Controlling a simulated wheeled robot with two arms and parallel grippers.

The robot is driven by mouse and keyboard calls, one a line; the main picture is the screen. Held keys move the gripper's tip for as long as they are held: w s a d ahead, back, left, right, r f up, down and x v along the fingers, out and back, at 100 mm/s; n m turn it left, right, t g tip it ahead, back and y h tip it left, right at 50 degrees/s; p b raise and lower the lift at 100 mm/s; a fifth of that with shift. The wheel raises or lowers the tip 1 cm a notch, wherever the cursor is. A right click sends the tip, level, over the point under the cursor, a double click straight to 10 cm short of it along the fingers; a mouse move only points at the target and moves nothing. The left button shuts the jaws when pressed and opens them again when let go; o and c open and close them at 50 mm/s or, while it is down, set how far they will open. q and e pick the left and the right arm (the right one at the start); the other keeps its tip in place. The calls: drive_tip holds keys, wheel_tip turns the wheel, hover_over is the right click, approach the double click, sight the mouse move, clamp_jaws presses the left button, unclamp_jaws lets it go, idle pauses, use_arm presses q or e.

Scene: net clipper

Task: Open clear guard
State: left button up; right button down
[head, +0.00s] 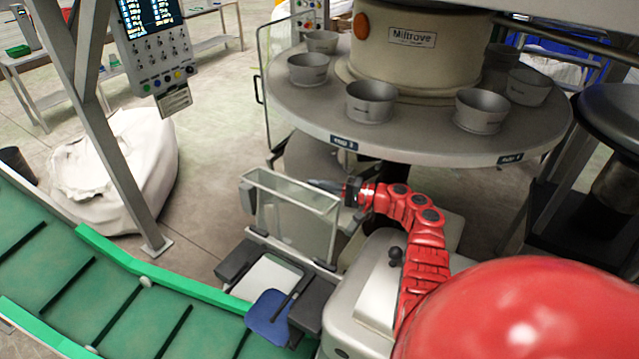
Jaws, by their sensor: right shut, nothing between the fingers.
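The clear guard (287,222) is a see-through, box-like cover with a pale top edge. It stands over the clipper in the middle of the head view, below the round table. My right gripper (322,185) is at the guard's upper right edge, with its dark fingers shut and empty. The fingertips overlap the guard's top rim in the picture; I cannot tell whether they touch it. My red right arm reaches in from the lower right. My left gripper is not in view.
A round steel table (420,135) with several metal cups overhangs behind the guard. A green conveyor (100,290) runs along the lower left. A blue paddle-shaped piece (266,318) lies in front of the clipper. A grey post (115,150) stands at left.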

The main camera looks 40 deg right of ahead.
drive_tip(key=shift+s+a+r+n+g, duration=0.1)
drive_tip(key=shift+s+a+r+n, duration=0.2)
drive_tip(key=shift+a, duration=0.25)
drive_tip(key=shift+s+a+r+n+g, duration=0.15)
drive_tip(key=shift+a+r+n, duration=0.2)
drive_tip(key=shift+a, duration=0.2)
drive_tip(key=shift+s+a+r+n+g, duration=0.1)
drive_tip(key=shift+s+a+r+n, duration=0.2)
drive_tip(key=shift+a, duration=0.25)
drive_tip(key=shift+w, duration=0.1)
